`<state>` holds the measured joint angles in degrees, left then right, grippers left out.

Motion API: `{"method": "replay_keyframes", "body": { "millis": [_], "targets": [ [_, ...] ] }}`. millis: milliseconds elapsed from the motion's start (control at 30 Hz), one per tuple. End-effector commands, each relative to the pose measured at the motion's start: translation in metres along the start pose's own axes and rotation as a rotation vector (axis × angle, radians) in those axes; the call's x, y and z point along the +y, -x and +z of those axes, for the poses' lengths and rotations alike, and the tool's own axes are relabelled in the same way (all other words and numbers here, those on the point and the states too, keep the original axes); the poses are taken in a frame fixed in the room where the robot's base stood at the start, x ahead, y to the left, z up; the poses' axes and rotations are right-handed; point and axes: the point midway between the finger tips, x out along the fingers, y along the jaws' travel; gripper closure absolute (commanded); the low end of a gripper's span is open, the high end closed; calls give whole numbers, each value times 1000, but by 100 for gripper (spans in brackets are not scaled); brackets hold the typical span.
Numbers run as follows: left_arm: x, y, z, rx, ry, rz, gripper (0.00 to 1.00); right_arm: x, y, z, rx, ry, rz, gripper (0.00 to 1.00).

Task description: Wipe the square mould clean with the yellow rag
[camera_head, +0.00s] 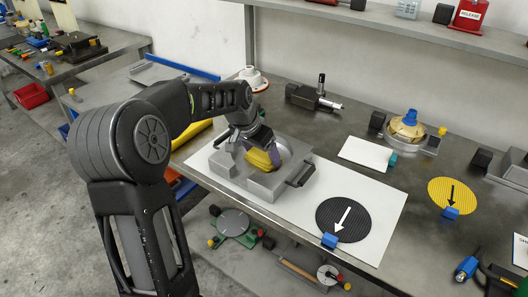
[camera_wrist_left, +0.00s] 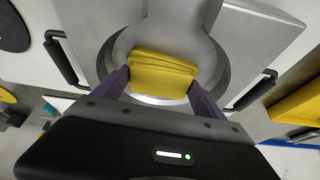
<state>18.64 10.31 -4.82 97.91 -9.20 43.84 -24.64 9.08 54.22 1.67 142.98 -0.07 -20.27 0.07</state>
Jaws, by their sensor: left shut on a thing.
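The square mould (camera_head: 226,164) is a grey metal block with a round recess and side handles, standing at the left of the workbench. In the left wrist view the mould (camera_wrist_left: 245,35) fills most of the picture. My left gripper (camera_head: 262,157) is over the recess, shut on the folded yellow rag (camera_head: 259,160). In the left wrist view the rag (camera_wrist_left: 162,72) sits between the two fingers of the gripper (camera_wrist_left: 160,85), over the round recess. I cannot tell whether the rag touches the mould surface. My right gripper is not in view.
A white sheet (camera_head: 375,205) lies under and right of the mould. A black disc with a white arrow (camera_head: 335,222) and a blue clip (camera_head: 330,240) lie on it. Behind are a white pad (camera_head: 365,154) and a brass-coloured part (camera_head: 407,127). A yellow disc (camera_head: 449,190) lies right.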

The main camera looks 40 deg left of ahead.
Motion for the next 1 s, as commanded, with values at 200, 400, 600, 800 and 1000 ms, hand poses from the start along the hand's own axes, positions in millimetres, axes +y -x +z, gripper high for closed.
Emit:
{"method": "replay_keyframes", "body": {
  "millis": [200, 400, 600, 800, 1000],
  "targets": [
    [0, -1, 2, -4, 0, 1, 64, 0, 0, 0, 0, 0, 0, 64],
    [0, 1, 9, -5, 0, 1, 64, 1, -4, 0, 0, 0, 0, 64],
    [1, 7, 20, -4, 0, 1, 64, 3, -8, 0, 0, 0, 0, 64],
    [2, 8, 21, -5, -1, 1, 64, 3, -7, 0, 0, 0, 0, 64],
    [1, 7, 20, -4, 0, 1, 64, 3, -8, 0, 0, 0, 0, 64]
  ]
}}
